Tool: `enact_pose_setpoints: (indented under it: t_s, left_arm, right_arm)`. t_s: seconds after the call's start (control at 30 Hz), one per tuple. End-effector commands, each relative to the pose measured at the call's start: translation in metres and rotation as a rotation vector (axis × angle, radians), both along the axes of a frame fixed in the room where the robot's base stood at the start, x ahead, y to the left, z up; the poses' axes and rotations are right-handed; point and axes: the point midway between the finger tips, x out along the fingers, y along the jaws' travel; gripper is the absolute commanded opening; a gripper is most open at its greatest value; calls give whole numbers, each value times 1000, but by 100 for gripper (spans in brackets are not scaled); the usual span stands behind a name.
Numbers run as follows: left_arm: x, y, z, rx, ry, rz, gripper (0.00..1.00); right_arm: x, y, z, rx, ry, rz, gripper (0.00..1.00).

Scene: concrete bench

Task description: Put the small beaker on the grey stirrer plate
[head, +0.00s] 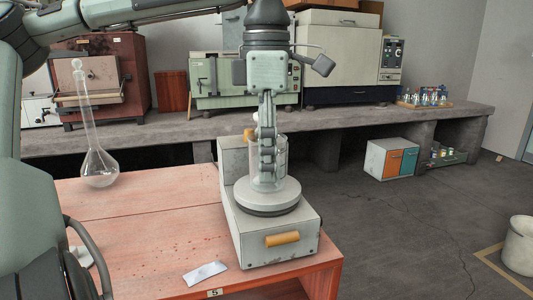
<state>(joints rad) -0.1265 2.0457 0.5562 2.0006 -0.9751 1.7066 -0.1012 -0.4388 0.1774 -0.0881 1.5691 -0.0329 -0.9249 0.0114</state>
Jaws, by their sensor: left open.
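The small clear glass beaker (281,165) stands upright on the round top of the grey stirrer plate (290,198). My left gripper (267,168) points straight down at the beaker, and its fingers overlap the glass in the head view. It is open. The fingers are seen edge-on, so I cannot tell whether they touch the glass. They hide the beaker's middle. The stirrer's grey box has an orange handle (283,239) on its front. My right gripper is not in view.
A tall-necked round flask (99,165) stands on the red bench (160,220) to the left. A small pale slip (205,272) lies near the bench's front edge. Lab machines line the concrete bench (190,133) behind. Floor to the right is mostly clear.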

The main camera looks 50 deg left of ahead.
Motion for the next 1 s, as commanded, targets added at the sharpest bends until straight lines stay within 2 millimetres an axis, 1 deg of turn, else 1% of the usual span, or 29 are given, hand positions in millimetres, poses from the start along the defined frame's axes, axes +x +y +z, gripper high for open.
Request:
enact_pose_setpoints:
  t_s: [0.13, 0.17, 0.2, 0.23, 0.33, 0.4, 0.5, 0.6, 0.7, 0.83, 1.0]
  left_arm:
    - [0, 0, 3, 0, 0, 0, 70]
    - [0, 0, 5, 1, -1, 0, 70]
    - [1, 0, 11, 2, -3, 2, 70]
    - [1, 0, 16, 1, -4, 3, 70]
    - [1, 0, 37, 2, -4, 2, 70]
    - [1, 0, 54, 2, -3, 4, 70]
    - [0, 0, 76, 3, -3, 2, 70]
    - [0, -1, 95, 2, -3, 1, 70]
    - [0, -1, 109, 1, -1, 1, 70]
    - [0, -1, 120, 1, 0, -1, 70]
    - [-1, -1, 123, 1, 1, -1, 70]
  right_arm:
    - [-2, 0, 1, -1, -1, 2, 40]
    - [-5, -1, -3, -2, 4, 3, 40]
    - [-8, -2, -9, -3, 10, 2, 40]
    - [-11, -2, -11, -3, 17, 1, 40]
    - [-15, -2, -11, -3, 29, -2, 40]
    - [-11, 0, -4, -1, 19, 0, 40]
    - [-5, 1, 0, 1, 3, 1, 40]
    - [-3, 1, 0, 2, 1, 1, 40]
    - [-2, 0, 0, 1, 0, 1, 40]
    - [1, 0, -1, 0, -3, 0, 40]
    - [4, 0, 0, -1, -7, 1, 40]
